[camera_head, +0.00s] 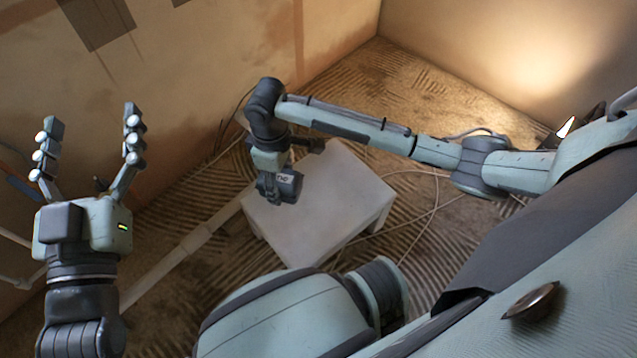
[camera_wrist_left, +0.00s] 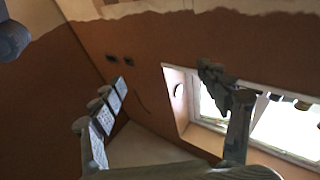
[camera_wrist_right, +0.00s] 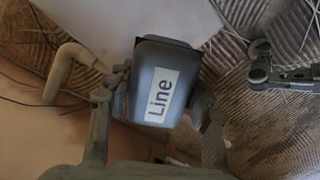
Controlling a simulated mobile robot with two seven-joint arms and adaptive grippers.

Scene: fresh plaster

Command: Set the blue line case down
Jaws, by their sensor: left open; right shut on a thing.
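The blue line case (camera_wrist_right: 142,102) is a blue-grey box with a white label reading "Line" in the right wrist view. My right gripper (camera_wrist_right: 161,90) is shut on it, with a finger on each side. In the head view the case (camera_head: 282,187) hangs below my right gripper (camera_head: 284,168), in front of the left part of a white low table (camera_head: 325,215). The gap between case and tabletop cannot be judged. The table top also shows in the right wrist view (camera_wrist_right: 90,28). My left gripper (camera_head: 92,122) is open and empty at the far left, fingers raised.
The table top right of the case is bare. A pale pipe (camera_head: 180,250) runs along the floor to the left of the table. Loose cables (camera_head: 432,205) lie on the ridged floor to its right. A window (camera_wrist_left: 285,125) shows in the left wrist view.

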